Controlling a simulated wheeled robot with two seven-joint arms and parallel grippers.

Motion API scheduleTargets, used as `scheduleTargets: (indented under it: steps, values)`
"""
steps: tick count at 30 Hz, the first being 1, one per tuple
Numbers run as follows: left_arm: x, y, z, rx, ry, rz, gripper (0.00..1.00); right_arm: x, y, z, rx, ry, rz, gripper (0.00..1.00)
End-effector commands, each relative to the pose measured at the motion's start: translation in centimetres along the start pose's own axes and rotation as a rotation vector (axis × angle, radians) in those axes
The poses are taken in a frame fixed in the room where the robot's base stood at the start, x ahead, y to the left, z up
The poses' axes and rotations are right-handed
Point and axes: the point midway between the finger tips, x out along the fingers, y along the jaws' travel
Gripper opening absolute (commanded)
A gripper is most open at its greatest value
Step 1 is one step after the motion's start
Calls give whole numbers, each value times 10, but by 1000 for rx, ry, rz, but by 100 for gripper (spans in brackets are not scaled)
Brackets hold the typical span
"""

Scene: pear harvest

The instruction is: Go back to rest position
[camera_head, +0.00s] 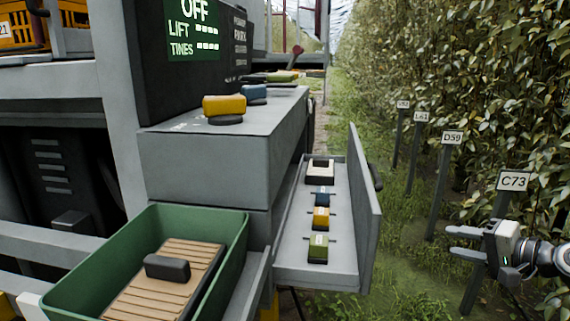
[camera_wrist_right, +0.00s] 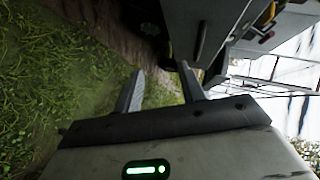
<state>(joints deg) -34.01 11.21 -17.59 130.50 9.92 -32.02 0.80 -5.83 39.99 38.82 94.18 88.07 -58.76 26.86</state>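My right gripper (camera_head: 452,240) is at the right edge of the head view, out over the grass beside the post of the C73 sign. Its fingers point left, toward the open drawer, and are apart with nothing between them. The right wrist view also shows the two fingers of this gripper (camera_wrist_right: 160,85) spread and empty, with grass and a dirt strip behind. A clear gap separates it from the drawer. My left gripper is in neither view.
An open grey drawer (camera_head: 338,277) holds several small blocks. Left of it, a green crate (camera_head: 232,240) holds a slatted board with a dark block. A yellow block (camera_head: 224,105) sits on the grey cabinet. Signposts (camera_head: 513,181) and a leafy hedge line the right.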

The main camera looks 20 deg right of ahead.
Motion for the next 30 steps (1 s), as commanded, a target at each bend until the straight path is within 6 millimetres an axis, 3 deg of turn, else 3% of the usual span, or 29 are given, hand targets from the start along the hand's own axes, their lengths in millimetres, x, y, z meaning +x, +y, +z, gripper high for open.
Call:
scheduleTargets:
  steps: [8,11,13,18,21,25,30]
  values:
    - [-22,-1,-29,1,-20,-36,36,24,43,78,-224,-58,227,40]
    - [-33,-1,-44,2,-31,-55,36,27,55,127,-366,-105,304,40]
    - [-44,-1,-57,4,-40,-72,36,23,57,173,-498,-151,344,40]
    - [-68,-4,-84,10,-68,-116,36,1,22,292,-857,-243,324,40]
    - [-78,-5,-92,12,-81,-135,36,-12,-10,342,-1011,-257,268,40]
    - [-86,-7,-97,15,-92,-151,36,-24,-45,379,-1134,-248,205,40]
    - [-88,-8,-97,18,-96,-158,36,-29,-63,396,-1197,-235,171,40]
